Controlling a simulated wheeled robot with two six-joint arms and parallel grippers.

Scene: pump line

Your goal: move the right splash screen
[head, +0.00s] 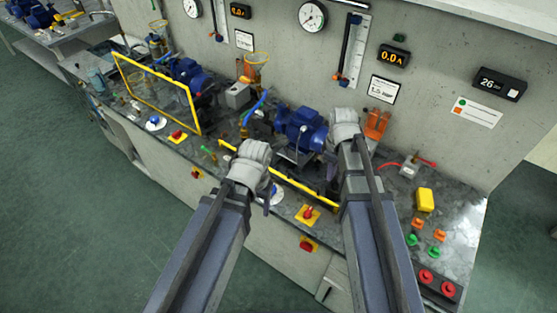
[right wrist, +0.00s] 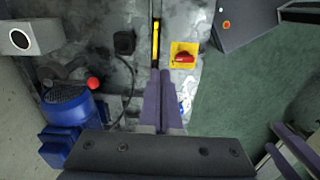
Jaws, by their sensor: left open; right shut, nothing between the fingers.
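The right splash screen (head: 305,190) shows as a low yellow edge along the front of the right pump station, partly hidden behind my left wrist. In the right wrist view its narrow yellow-and-black edge (right wrist: 156,32) runs up from my fingertips. My right gripper (right wrist: 162,72) is shut with nothing between its fingers, at the near end of that edge; I cannot tell whether it touches. In the head view the right gripper (head: 331,182) is mostly hidden by its wrist. My left gripper (head: 268,202) is open, near the front edge of the bench beside the screen.
A blue pump (head: 300,128) stands behind the screen. A red knob on a yellow plate (head: 307,214) is close in front. The left splash screen (head: 158,95) stands upright. A yellow box (head: 425,199) and several buttons are at the right. Green floor lies in front.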

